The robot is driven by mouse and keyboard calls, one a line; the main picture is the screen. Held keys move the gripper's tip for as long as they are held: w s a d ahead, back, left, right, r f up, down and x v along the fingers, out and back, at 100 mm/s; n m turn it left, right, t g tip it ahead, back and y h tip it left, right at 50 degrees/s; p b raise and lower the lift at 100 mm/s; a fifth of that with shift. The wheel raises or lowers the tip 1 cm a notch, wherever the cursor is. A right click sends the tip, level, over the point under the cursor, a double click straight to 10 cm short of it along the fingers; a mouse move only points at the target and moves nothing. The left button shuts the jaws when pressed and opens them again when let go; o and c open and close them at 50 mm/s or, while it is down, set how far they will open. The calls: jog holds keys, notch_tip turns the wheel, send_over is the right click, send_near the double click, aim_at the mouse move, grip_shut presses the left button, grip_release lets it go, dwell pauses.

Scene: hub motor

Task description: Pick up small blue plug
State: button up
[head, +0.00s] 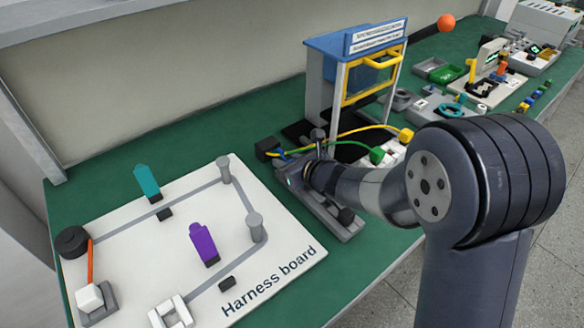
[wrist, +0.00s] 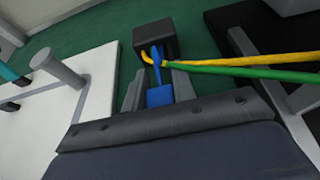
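The small blue plug (wrist: 160,96) shows in the wrist view, on a blue lead that runs to a black block (wrist: 155,38). My gripper (wrist: 159,88) has its two grey fingers on either side of the plug, with what looks like a narrow gap at each side. It appears open around the plug, not clamped on it. In the head view my gripper (head: 303,178) is low over the bench beside the harness board, and my wrist hides most of it. I cannot make out the plug itself there.
Yellow and green cables (wrist: 260,66) pass just right of the plug. The white harness board (head: 130,250) with upright pegs lies to the left. A blue-topped stand (head: 350,42) rises behind my gripper. Green and yellow plugs (head: 377,155) lie to its right.

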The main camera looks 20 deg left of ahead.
jog(key=c, duration=0.4)
notch_tip(320, 180, up, 10)
jog(key=p, duration=0.3)
jog(key=shift+d, duration=0.15)
